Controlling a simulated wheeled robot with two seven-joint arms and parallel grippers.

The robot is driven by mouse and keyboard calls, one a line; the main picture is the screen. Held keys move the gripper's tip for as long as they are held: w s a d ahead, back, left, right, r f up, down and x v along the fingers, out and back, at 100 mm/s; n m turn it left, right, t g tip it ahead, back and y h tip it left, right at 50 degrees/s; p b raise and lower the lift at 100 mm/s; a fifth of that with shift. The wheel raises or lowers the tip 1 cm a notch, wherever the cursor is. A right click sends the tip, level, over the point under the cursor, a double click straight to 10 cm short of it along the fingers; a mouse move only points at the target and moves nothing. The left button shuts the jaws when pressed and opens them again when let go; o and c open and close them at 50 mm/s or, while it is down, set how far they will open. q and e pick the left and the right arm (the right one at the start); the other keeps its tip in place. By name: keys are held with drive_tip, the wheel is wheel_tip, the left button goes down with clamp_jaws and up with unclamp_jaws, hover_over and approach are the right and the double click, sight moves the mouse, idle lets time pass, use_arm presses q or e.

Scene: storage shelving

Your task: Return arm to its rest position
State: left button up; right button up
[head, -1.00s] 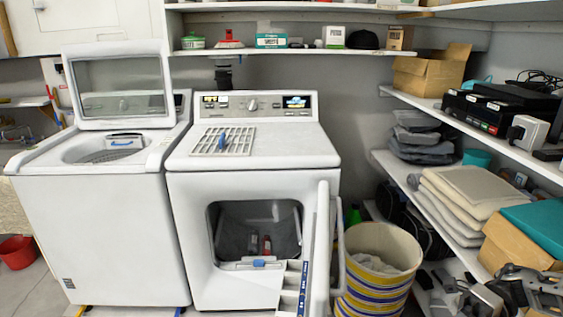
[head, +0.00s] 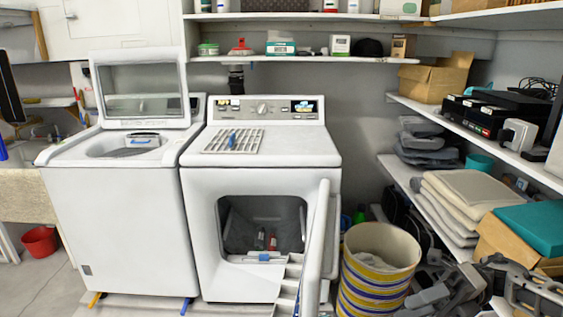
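Grey and black parts of my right arm (head: 535,290) show at the lower right corner, in front of the low shelves. My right gripper (head: 428,297) seems to be the grey and black piece left of it, beside the striped basket. It is partly cut off by the bottom edge, and I cannot tell whether its fingers are apart. I see nothing clearly held in it. My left arm and gripper are not in view.
A dryer (head: 257,180) stands with its door (head: 318,250) swung open toward me. A washer (head: 115,215) with raised lid is left of it. A striped basket (head: 378,265) stands right of the door. Loaded shelves (head: 440,205) line the right wall. A red bucket (head: 40,241) is at left.

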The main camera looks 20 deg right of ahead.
drive_tip(key=w+a+r+n+g+y, duration=0.1)
drive_tip(key=w+a+r+n, duration=0.2)
drive_tip(key=w+r, duration=0.25)
drive_tip(key=w+a+r+n+g+y, duration=0.1)
drive_tip(key=w+a+r+n+y, duration=0.2)
drive_tip(key=r, duration=0.4)
drive_tip(key=w+d+r+m+t+h, duration=0.3)
drive_tip(key=w+d+m+t, duration=0.2)
drive_tip(key=w+m+t, duration=0.7)
drive_tip(key=w+d+f+m+t+h, duration=0.1)
drive_tip(key=w+d+m+t+h, duration=0.4)
drive_tip(key=d+m+t+h, duration=0.55)
drive_tip(key=d+f+m+g+h, duration=0.75)
drive_tip(key=d+m+h, duration=0.35)
drive_tip(key=m+h, duration=0.35)
drive_tip(key=s+a+f+g+y, duration=0.1)
drive_tip(key=s+a+f+y, duration=0.25)
drive_tip(key=a+f, duration=0.7)
drive_tip(key=s+a+f+g+y, duration=0.15)
drive_tip(key=s+a+f, duration=0.25)
drive_tip(key=a+f, duration=0.6)
drive_tip(key=s+a+f+m+g+y, duration=0.1)
drive_tip(key=s+a+f, duration=0.3)
drive_tip(key=s+a, duration=0.5)
drive_tip(key=s+a+f+m+g+y, duration=0.2)
drive_tip(key=s+a+f, duration=0.3)
drive_tip(key=s+a, duration=0.5)
drive_tip(key=shift+a+f+m+y, duration=0.15)
drive_tip(key=shift+a+m+y, duration=0.15)
drive_tip(key=shift+a+y, duration=0.3)
